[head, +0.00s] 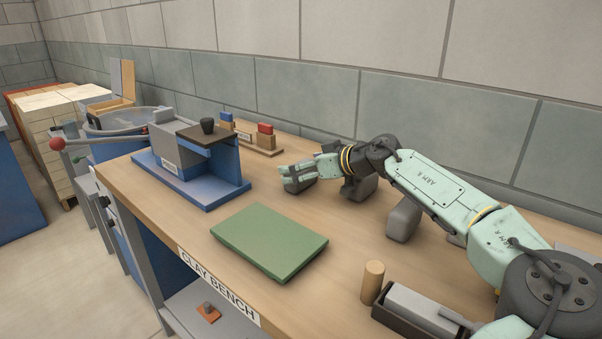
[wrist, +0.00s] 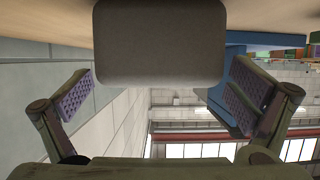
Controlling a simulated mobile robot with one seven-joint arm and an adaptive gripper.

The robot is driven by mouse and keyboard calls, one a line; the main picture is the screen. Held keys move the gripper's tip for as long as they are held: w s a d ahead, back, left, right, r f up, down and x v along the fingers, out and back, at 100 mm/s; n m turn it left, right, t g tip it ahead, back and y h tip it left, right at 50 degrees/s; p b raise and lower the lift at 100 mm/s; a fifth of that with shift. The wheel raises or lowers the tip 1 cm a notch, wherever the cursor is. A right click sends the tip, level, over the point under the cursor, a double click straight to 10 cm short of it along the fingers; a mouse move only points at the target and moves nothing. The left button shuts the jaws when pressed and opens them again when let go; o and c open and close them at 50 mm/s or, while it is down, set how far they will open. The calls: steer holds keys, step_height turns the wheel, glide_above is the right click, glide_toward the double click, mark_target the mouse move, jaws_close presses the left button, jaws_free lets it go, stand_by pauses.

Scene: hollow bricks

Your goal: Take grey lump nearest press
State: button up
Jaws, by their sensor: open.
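The blue press (head: 193,178) with a dark top plate stands on the bench left of my gripper (head: 298,178). A grey lump (head: 301,187) lies by the fingers, partly hidden by them; it is the lump nearest the press. In the wrist view, this grey lump (wrist: 160,42) fills the top middle. My gripper (wrist: 165,95) is open there, with one padded finger on each side of the lump; no contact shows. Two more grey lumps, one under my wrist (head: 360,188) and one under my forearm (head: 404,219), stand farther right.
A green mat (head: 269,241) lies at the bench front, with clear wood (head: 330,212) behind it. A wooden cylinder (head: 372,282) and a dark tray with a grey block (head: 420,310) are at the front right. A rack with red and blue pieces (head: 250,138) stands near the wall.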

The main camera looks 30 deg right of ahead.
steer(key=shift+w+f, duration=0.1)
steer(key=shift+w, duration=0.05)
steer(key=shift+c, duration=0.6)
steer(key=c, duration=1.5)
